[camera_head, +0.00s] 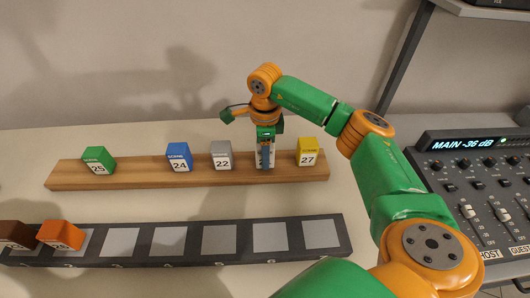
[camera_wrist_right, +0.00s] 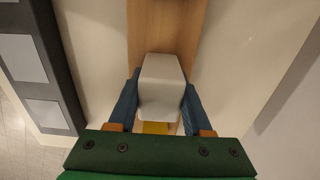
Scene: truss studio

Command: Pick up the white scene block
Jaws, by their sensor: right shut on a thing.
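The white scene block (camera_wrist_right: 161,82) sits between the blue fingers of my right gripper (camera_wrist_right: 159,98) in the right wrist view, with a finger against each side. In the head view, my right gripper (camera_head: 265,152) points down at the wooden rail (camera_head: 120,178) and mostly hides the white block (camera_head: 272,158). The block is at or just above the rail; I cannot tell whether it touches. My left gripper is not in view.
On the rail, a grey block (camera_head: 221,155) stands left of my gripper and a yellow block (camera_head: 308,152) right. Blue (camera_head: 179,157) and green (camera_head: 98,160) blocks stand farther left. A dark slotted strip (camera_head: 341,233) lies in front, with orange (camera_head: 60,235) and brown (camera_head: 14,234) blocks. A mixer (camera_head: 470,185) is at right.

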